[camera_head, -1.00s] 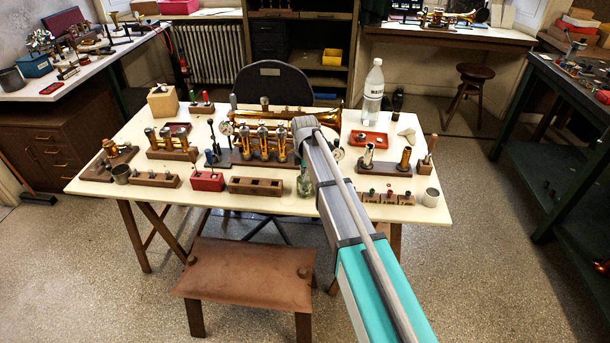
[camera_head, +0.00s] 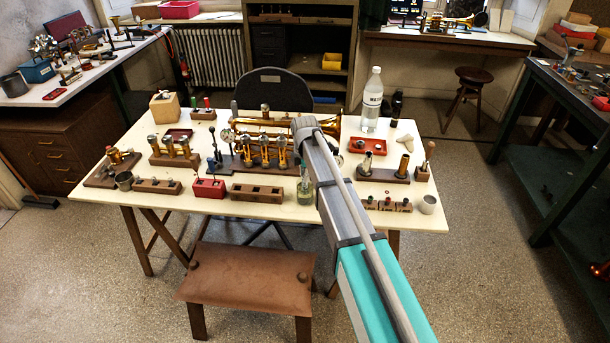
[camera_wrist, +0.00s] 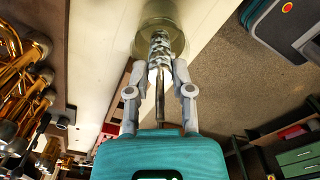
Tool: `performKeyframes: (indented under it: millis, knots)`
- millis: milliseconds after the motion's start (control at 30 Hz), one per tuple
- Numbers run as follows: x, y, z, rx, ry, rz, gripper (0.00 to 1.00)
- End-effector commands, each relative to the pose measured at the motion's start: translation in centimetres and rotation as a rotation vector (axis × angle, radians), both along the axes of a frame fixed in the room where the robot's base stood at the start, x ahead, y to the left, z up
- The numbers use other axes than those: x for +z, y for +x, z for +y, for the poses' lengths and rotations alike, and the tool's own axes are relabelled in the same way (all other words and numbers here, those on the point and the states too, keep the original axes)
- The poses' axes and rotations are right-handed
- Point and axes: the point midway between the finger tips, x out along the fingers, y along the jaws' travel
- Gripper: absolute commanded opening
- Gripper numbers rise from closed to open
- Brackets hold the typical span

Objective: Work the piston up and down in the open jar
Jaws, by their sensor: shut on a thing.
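My gripper (camera_wrist: 160,72) is shut on the piston (camera_wrist: 159,48), a silvery ported cylinder with a thin stem running back between the fingers. In the wrist view the piston's far end lies within the outline of the open glass jar (camera_wrist: 178,45), which holds greenish liquid. How deep it reaches is hard to tell. In the head view the jar (camera_head: 305,192) stands near the table's front edge, just left of my arm, which hides most of the gripper.
The cream table (camera_head: 255,207) is crowded. A wooden block with holes (camera_head: 257,193) stands left of the jar, and a horn with upright valves (camera_head: 268,150) lies behind. To the right are small wooden blocks (camera_head: 386,206) and a metal cup (camera_head: 428,204). A stool (camera_head: 245,275) stands in front.

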Motion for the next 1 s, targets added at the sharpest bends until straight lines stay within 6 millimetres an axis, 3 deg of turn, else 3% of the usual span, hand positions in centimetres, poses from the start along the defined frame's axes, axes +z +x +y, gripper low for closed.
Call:
performKeyframes:
  millis: [433, 1000]
  knots:
    - [-0.4, 0.0, 0.0, 0.0, 0.0, 0.0, 0.0]
    - [-3.2, 0.0, 0.0, 0.0, 0.0, 0.0, 0.0]
